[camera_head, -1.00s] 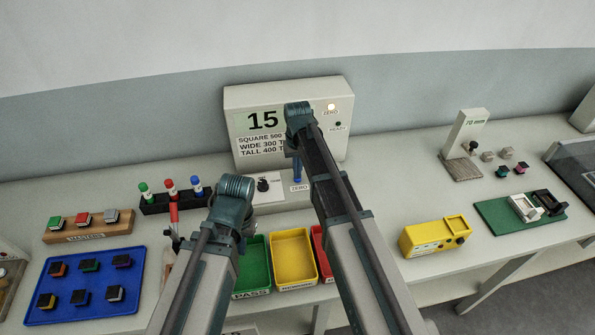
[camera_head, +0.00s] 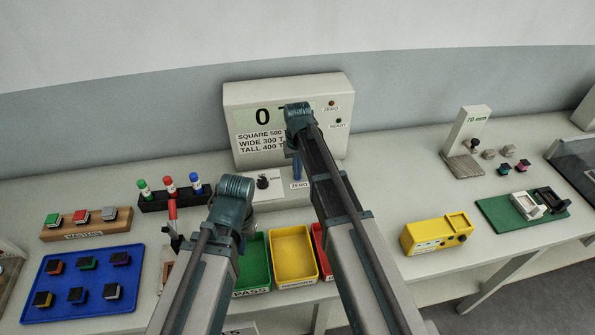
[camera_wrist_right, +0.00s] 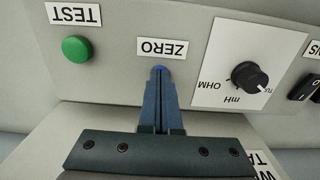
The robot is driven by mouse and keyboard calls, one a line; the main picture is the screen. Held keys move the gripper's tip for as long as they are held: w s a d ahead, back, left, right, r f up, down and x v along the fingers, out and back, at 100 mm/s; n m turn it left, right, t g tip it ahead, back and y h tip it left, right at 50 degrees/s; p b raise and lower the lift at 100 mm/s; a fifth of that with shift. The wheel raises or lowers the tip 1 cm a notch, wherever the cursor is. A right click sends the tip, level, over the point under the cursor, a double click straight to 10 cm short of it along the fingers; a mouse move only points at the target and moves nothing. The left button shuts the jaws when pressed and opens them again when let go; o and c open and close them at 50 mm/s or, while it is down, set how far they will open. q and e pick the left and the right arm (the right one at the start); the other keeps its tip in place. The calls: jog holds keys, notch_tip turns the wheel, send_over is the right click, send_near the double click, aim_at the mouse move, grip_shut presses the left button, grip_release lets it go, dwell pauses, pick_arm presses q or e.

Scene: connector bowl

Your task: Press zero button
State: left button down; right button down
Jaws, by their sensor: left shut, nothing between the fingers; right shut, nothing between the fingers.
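In the head view the right gripper (camera_head: 297,172) points down at the panel beside the ZERO label (camera_head: 299,185). The meter display (camera_head: 262,117) reads 0, and its ZERO lamp (camera_head: 332,103) looks unlit. My left gripper (camera_head: 240,243) is shut, mostly hidden behind its arm, away from the meter.
A green TEST button (camera_wrist_right: 77,49) and a rotary knob (camera_wrist_right: 249,77) flank the zero button. Green (camera_head: 256,262) and yellow (camera_head: 293,254) bins stand in front. A blue tray (camera_head: 65,259) is at left, a yellow box (camera_head: 437,235) at right.

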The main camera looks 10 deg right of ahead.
notch_tip(320, 180, up, 14)
jog(key=p, duration=1.3)
jog(key=shift+p, duration=0.35)
jog(key=shift+f, duration=0.1)
jog(key=s+a+f+n+b, duration=0.2)
jog(key=s+a+f+b, duration=0.1)
jog(key=s, duration=0.9)
jog(key=s+a+f+n+h+b, duration=0.1)
jog(key=s+a+f+b, duration=0.2)
jog(key=s, duration=0.8)
jog(key=shift+s+a+f+n+b, duration=0.4)
jog(key=shift+a+b, duration=0.1)
jog(key=shift+a, duration=0.35)
